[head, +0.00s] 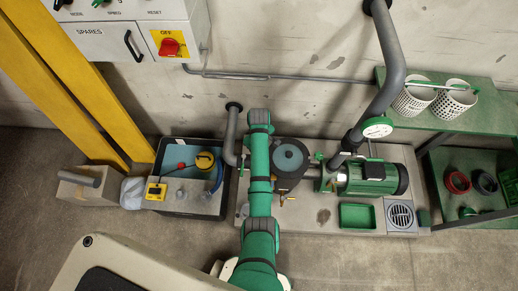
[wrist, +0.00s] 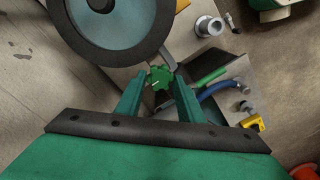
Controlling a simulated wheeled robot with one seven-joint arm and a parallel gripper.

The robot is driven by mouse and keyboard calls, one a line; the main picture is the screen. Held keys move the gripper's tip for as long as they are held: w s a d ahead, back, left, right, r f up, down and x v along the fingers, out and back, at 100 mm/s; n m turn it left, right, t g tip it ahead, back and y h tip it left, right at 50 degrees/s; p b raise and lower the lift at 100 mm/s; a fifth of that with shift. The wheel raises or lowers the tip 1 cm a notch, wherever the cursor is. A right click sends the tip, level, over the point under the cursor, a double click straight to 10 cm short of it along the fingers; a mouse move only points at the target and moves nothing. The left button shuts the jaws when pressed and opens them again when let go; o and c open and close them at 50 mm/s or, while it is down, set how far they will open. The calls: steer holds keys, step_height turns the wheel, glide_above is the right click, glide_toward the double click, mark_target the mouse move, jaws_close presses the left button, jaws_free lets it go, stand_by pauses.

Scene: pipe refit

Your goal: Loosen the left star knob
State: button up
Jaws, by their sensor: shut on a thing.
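The left star knob (wrist: 159,77) is small and green with a pale mark on top. In the head view my green arm covers the knob and the gripper. The round housing (head: 305,170) shows there just right of my arm.
A green pump motor (head: 372,178) with a gauge (head: 377,127) and a grey pipe stands right of the housing. A green tray (head: 357,216) and drain grate (head: 401,215) are in front. Open floor lies at the front right.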

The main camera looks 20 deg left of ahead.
steer(key=shift+r, duration=0.1)
steer(key=o, duration=0.9)
steer(key=shift+c, duration=0.2)
step_height(320, 180, up, 11)
stand_by(0.3)
